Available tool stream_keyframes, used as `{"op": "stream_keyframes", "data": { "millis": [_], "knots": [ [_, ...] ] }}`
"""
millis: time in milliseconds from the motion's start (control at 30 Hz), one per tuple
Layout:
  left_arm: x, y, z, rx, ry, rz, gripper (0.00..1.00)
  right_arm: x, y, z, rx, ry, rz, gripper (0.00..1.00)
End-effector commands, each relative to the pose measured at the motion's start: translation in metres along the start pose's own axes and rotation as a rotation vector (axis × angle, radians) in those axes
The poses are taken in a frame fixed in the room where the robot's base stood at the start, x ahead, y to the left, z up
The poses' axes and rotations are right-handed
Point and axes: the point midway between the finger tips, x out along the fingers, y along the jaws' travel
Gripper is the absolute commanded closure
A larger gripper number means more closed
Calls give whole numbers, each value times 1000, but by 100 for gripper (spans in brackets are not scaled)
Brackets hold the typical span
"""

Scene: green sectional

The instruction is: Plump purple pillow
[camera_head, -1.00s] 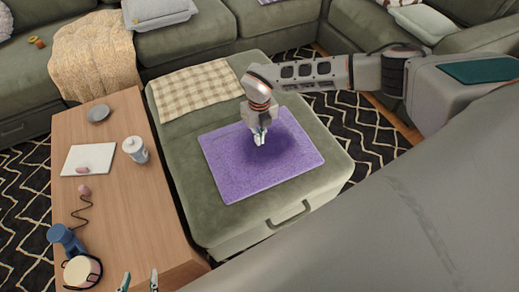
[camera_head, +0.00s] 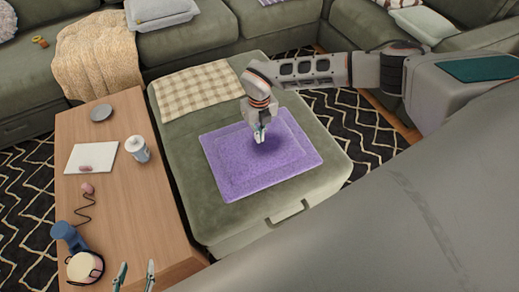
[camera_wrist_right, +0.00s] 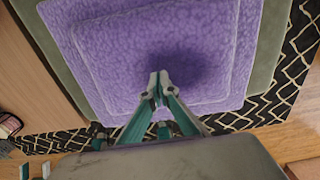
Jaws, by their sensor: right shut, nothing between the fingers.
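The purple pillow (camera_head: 235,174) lies flat on the green ottoman (camera_head: 200,215). A raised inner rectangle shows inside its border, also in the right wrist view (camera_wrist_right: 110,60). My right gripper (camera_head: 260,136) points down over the pillow's middle, shut and empty. Its closed fingertips (camera_wrist_right: 159,86) are over the pillow with a dark shadow beside them; I cannot tell whether they touch it. My left gripper (camera_head: 135,277) is at the bottom edge of the head view by the wooden table's near end, its two fingertips apart and nothing visible between them.
A checkered cloth (camera_head: 196,90) lies on the ottoman's far end. The wooden table (camera_head: 135,215) at left holds a white jar (camera_head: 138,150), a grey dish (camera_head: 101,112), a white board (camera_head: 82,162) and a blue device (camera_head: 68,237). Green sofas (camera_head: 205,45) stand behind.

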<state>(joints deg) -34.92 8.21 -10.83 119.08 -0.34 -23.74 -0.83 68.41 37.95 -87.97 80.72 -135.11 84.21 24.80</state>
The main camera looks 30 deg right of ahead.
Motion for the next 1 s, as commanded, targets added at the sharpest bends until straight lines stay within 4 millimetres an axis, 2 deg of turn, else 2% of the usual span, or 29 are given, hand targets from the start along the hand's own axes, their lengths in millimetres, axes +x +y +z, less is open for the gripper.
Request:
{"op": "stream_keyframes", "data": {
  "millis": [367,1000],
  "knots": [
    [0,0,1,0,-1,0,60,1,0,0,1,-1,0,100],
    [2,3,10,-2,-12,4,60,18,0,0,1,0,1,100]
  ]
}}
